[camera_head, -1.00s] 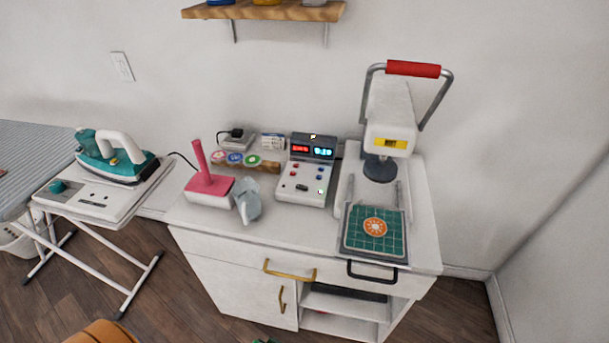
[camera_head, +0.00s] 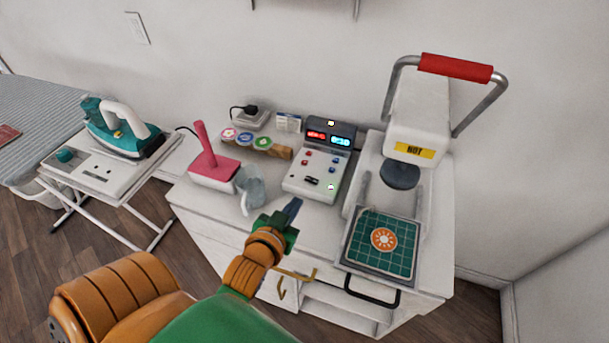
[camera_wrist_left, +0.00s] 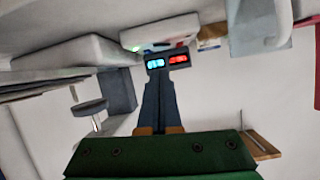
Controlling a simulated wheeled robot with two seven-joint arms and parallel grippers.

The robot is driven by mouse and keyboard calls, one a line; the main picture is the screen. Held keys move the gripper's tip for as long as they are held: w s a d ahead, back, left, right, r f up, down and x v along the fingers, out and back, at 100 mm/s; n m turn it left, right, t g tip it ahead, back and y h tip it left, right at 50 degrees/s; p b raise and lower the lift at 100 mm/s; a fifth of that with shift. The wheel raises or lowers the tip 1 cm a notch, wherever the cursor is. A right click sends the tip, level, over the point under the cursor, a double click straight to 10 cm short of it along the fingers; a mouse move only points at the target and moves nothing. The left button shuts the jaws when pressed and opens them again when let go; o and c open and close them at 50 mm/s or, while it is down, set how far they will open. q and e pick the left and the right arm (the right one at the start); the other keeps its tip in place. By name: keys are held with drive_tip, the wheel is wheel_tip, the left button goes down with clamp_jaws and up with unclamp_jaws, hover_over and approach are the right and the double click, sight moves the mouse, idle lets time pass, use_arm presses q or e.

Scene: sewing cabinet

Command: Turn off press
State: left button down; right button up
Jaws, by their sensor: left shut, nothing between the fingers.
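The press (camera_head: 418,120) stands on the right of the white cabinet top, with a red handle (camera_head: 456,67) and a yellow "HOT" label. Its lower plate carries a green gridded mat (camera_head: 382,241) with an orange round patch. The press's head is raised above the plate. The control box (camera_head: 318,165) stands left of the press, with lit red and blue displays, several buttons and a small green light. My left gripper (camera_head: 292,208) is shut and empty, just in front of the control box. In the left wrist view its fingers (camera_wrist_left: 158,100) point towards the lit displays (camera_wrist_left: 167,61). My right gripper is not in view.
A pink-handled tool (camera_head: 208,163) and a clear jug (camera_head: 250,187) stand left of the control box. Round coloured discs (camera_head: 246,139) sit in a wooden holder behind them. A teal iron (camera_head: 122,130) rests on a stand at the left. A wall bounds the right side.

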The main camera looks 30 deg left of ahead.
use_arm(q)
drive_tip(key=shift+w+a+r+t+y, duration=0.3)
drive_tip(key=shift+w+a+r+t, duration=0.1)
drive_tip(key=shift+r, duration=0.25)
drive_tip(key=shift+w+a+r+t+y, duration=0.3)
drive_tip(key=shift+w+a+r, duration=0.05)
drive_tip(key=shift+r, duration=0.25)
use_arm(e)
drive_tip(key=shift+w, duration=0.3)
use_arm(q)
hover_over(304, 186)
drive_tip(key=shift+d+f, duration=0.25)
drive_tip(key=shift+f, duration=0.9)
drive_tip(key=f, duration=0.3)
drive_tip(key=shift+a+f+b, duration=0.25)
drive_tip(key=shift+b, duration=0.05)
drive_tip(key=shift+f, duration=0.3)
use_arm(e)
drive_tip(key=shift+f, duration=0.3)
